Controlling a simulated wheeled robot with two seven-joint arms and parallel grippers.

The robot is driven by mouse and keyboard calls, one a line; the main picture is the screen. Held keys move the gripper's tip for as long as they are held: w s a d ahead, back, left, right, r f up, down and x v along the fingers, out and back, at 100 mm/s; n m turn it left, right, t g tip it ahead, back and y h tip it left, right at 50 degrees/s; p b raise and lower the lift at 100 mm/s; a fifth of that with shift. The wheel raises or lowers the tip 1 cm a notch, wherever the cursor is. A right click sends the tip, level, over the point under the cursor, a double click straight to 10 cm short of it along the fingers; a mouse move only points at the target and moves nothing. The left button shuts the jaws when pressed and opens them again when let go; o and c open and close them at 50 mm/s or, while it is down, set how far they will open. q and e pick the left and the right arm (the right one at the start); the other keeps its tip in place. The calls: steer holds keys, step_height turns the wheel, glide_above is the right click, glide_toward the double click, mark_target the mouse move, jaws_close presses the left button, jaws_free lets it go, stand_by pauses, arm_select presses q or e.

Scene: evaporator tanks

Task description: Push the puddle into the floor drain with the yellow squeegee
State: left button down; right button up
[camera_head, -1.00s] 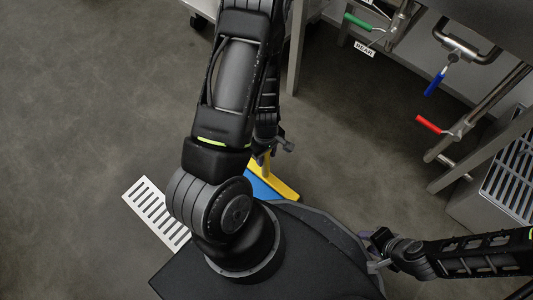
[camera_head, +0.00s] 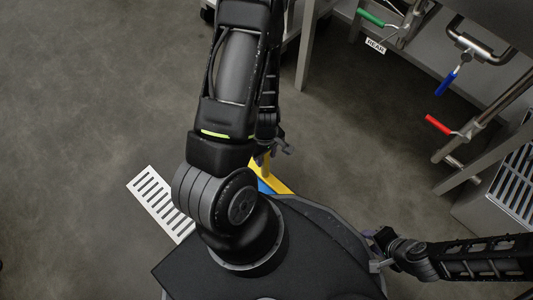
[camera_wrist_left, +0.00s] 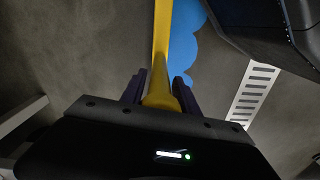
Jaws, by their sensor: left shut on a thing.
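The yellow squeegee (camera_head: 275,182) shows in the head view just beyond my base, mostly hidden. My left gripper (camera_head: 275,148) is shut on its handle; in the left wrist view the handle (camera_wrist_left: 162,45) runs up between the fingers (camera_wrist_left: 160,88). The blue puddle (camera_head: 264,187) is a small patch beside the squeegee in the head view, the rest hidden by my body; it also shows in the left wrist view (camera_wrist_left: 184,52), right of the handle. The slotted white floor drain (camera_head: 158,201) lies left of my arm. My right gripper (camera_head: 378,250) is at lower right; its jaw state is unclear.
At upper right stand a metal frame (camera_head: 302,55) and pipes with green (camera_head: 370,18), blue (camera_head: 446,82) and red (camera_head: 437,124) handles. A grated metal box (camera_head: 510,190) stands at the right edge. The grey floor at left is clear.

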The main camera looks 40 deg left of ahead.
arm_select(q)
steer(key=shift+s, duration=1.05)
steer(key=s+b, duration=0.1)
steer(key=s, duration=0.1)
steer(key=shift+s+d, duration=0.15)
steer(key=shift+s, duration=0.3)
steer(key=s, duration=0.2)
steer(key=shift+s+d, duration=0.15)
steer(key=shift+s, duration=0.15)
steer(key=shift+s+g+h, duration=0.1)
steer(key=shift+g+h, duration=0.2)
